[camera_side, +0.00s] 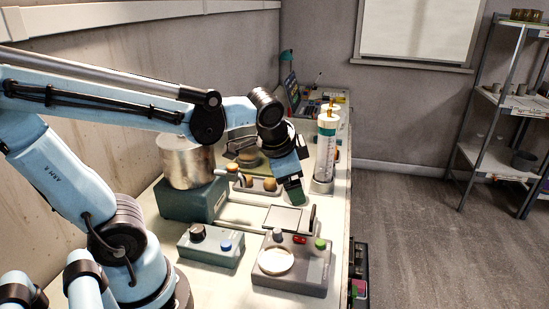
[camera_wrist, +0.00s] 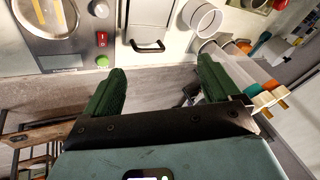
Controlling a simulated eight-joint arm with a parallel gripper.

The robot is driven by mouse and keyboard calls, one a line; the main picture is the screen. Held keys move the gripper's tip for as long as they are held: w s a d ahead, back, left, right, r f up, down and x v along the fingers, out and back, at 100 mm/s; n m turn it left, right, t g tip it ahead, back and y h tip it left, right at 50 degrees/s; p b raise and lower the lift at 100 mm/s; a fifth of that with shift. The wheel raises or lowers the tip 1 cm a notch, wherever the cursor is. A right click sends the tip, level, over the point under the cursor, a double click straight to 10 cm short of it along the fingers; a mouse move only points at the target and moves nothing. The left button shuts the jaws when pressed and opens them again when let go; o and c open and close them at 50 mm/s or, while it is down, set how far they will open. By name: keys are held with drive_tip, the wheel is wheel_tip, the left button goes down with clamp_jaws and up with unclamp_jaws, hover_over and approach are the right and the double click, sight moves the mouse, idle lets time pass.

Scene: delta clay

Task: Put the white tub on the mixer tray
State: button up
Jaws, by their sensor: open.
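The white tub (camera_wrist: 203,19) shows in the wrist view at the upper right, its open round mouth facing the camera. I cannot pick it out in the side view, where my gripper may hide it. My gripper (camera_side: 293,190) has green fingers; in the wrist view the fingers (camera_wrist: 160,66) are wide apart with nothing between them. The tub appears beyond the right fingertip, apart from it. The mixer is a grey box with a grey knob, a red switch and a green button. Its round pale tray (camera_side: 277,262) is empty and shows in the wrist view (camera_wrist: 47,14) with yellow stripes.
A flat panel (camera_side: 282,219) with a black handle (camera_wrist: 148,47) lies between mixer and tub. Tall clear cylinders (camera_side: 325,150) with orange tips stand at the bench's right edge. A teal box (camera_side: 211,246) with knobs sits left of the mixer. A metal pot (camera_side: 187,162) stands behind it.

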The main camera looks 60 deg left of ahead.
drive_tip(key=s+d+n, duration=0.1)
drive_tip(key=s+d+n+t+h, duration=0.1)
drive_tip(key=n, duration=0.1)
drive_tip(key=s+d+n+t+h, duration=0.1)
drive_tip(key=shift+s+f, duration=0.2)
drive_tip(key=shift+f, duration=0.05)
